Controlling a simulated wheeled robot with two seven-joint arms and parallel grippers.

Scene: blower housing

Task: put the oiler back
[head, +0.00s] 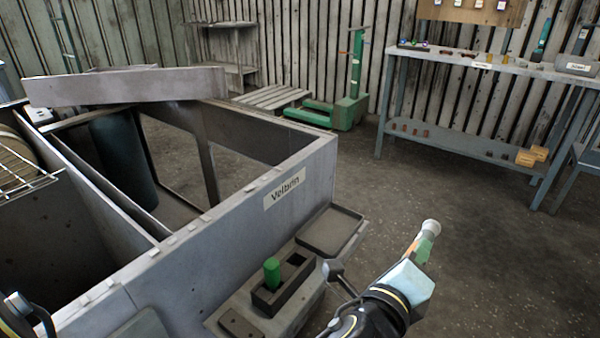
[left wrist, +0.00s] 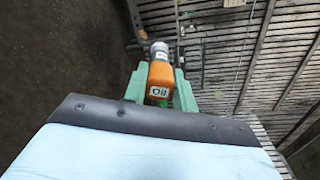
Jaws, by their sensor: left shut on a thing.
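The oiler (left wrist: 160,78) is orange with a white "Oil" label and a pale cap. It sits between the green fingers of my left gripper (left wrist: 160,92), which is shut on it. In the head view the left gripper (head: 421,246) is right of the grey housing, over open floor. The oiler's pale cap (head: 431,227) and a bit of orange show there; the fingers hide the rest. A dark two-socket holder (head: 262,300) stands on a ledge at the housing's front. One socket holds a green cylinder (head: 272,271); the other looks empty. My right gripper is not in view.
A shallow dark tray (head: 330,232) lies beside the holder. The open housing (head: 240,222), labelled "Velbrin", fills the left. A workbench (head: 490,66) with small items stands back right. A green pallet truck (head: 345,108) is at the back. The floor between is clear.

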